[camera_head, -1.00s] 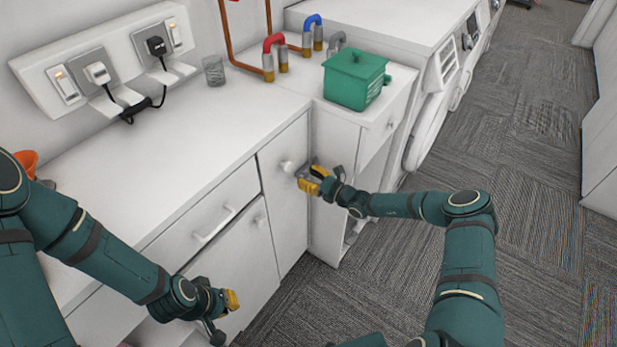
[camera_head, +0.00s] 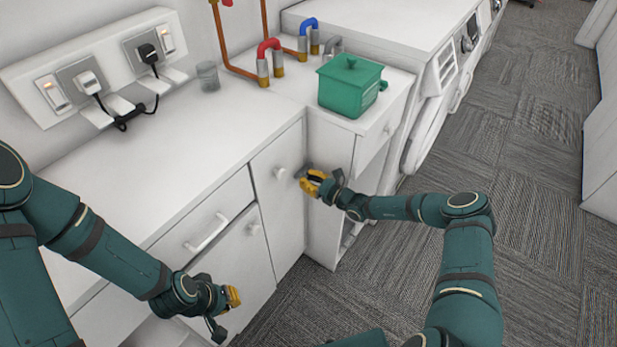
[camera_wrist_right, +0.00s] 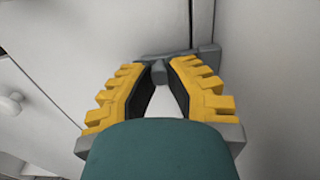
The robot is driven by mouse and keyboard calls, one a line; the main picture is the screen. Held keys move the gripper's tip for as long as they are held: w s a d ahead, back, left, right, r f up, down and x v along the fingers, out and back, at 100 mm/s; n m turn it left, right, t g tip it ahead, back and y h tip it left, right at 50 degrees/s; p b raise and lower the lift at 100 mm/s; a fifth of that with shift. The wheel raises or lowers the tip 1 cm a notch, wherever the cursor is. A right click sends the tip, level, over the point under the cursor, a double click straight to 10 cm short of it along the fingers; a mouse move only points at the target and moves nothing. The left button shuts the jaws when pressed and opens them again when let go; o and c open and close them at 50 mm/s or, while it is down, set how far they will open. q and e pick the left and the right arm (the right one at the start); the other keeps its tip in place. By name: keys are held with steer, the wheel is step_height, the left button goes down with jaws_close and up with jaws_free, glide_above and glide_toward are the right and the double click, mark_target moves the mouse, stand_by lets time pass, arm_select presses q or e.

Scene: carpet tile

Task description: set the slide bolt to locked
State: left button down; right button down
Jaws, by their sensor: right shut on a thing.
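The slide bolt (camera_wrist_right: 205,60) is a grey metal piece on the white cabinet front, across the seam between the door and the panel to its right. In the head view only a small grey part of the bolt (camera_head: 304,171) shows beside my gripper. My right gripper (camera_head: 307,183) is shut on the bolt's small grey knob, which shows between the yellow fingertips (camera_wrist_right: 160,72) in the right wrist view. The fingers hide part of the bolt. My left gripper (camera_head: 233,298) hangs in front of the lower cabinet, away from the bolt; its jaw opening is unclear.
A white round door knob (camera_head: 280,173) sits left of the right gripper. A drawer handle (camera_head: 207,232) is farther left. A green lidded pot (camera_head: 350,88) and pipes (camera_head: 270,62) are on the counter above. The carpet floor (camera_head: 530,200) on the right is clear.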

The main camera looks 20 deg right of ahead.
steer(key=c, duration=0.8)
jaws_free()
steer(key=shift+c, duration=0.2)
steer(key=v, duration=1.2)
